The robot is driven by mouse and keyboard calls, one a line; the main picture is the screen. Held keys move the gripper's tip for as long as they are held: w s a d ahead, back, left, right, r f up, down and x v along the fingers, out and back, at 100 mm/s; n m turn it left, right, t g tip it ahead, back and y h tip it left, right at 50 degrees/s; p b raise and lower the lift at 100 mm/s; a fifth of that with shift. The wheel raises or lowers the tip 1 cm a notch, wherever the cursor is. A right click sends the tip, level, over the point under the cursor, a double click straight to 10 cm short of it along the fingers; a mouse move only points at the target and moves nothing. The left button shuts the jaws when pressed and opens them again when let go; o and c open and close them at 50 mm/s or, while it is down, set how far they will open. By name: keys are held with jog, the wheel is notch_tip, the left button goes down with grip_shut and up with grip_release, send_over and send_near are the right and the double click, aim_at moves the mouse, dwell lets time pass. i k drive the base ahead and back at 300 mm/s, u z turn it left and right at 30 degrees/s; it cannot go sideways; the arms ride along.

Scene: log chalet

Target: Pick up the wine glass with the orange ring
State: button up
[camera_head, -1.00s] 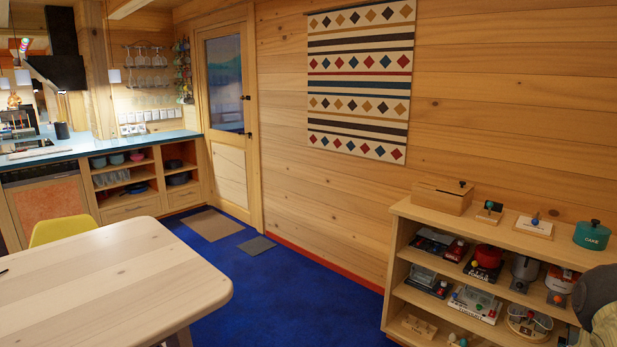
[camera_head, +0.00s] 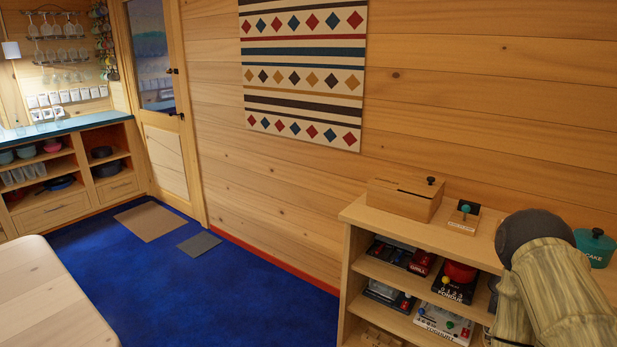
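Several wine glasses (camera_head: 62,55) hang on wall racks above the blue counter at the far left. They are too small to tell whether any of them bears an orange ring. My gripper is not in view. A part of my own arm shows at the lower right, in front of the shelf unit.
A shelf unit (camera_head: 352,215) with boxed goods stands at the right, with a wooden box (camera_head: 405,198) and a teal pot (camera_head: 594,246) on top. A pale table (camera_head: 45,300) is at the lower left. Blue floor (camera_head: 215,290) lies clear between them. A kitchen counter (camera_head: 75,125) and door (camera_head: 158,95) are behind.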

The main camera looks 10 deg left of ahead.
aim_at(59, 121)
jog(key=u, duration=0.25)
jog(key=i, duration=1.9)
jog(key=u, duration=1.4)
jog(key=i, duration=1.55)
jog(key=u, duration=0.85)
jog(key=i, duration=3.25)
jog(key=z, duration=0.15)
jog(key=i, duration=1.6)
jog(key=z, duration=0.1)
